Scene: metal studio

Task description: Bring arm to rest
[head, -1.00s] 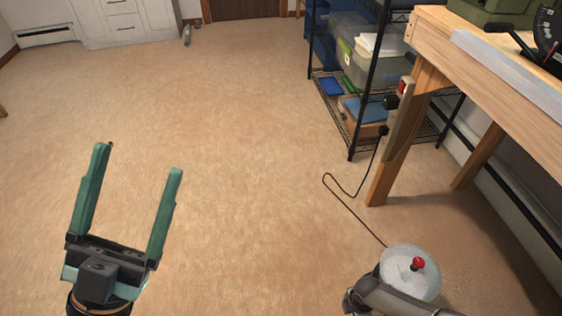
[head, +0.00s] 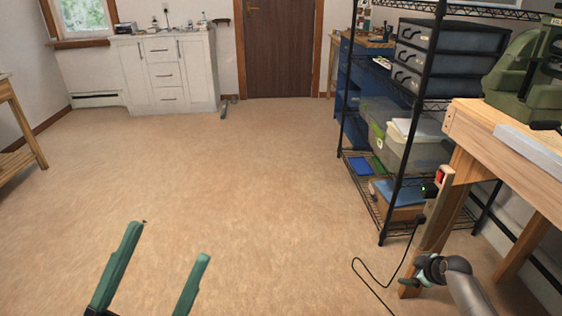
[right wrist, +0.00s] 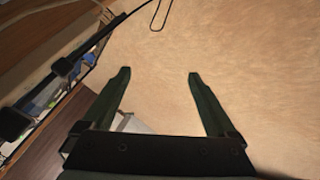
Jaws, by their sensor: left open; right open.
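My left gripper (head: 167,243) is at the bottom left of the head view. Its two green fingers are wide apart with only bare floor seen between them. My right arm comes in at the lower right, and its gripper (head: 429,269) shows small and partly hidden in front of the bench leg. In the right wrist view the right gripper (right wrist: 158,73) has its two dark green fingers apart, with nothing between them but floor. Neither gripper holds anything.
A wooden workbench (head: 482,128) and a black wire shelf (head: 382,232) with bins stand at the right. A black cable (head: 372,276) hangs down to the floor near my right gripper. A white cabinet (head: 140,75) and a brown door (head: 279,50) are at the back. The middle floor is clear.

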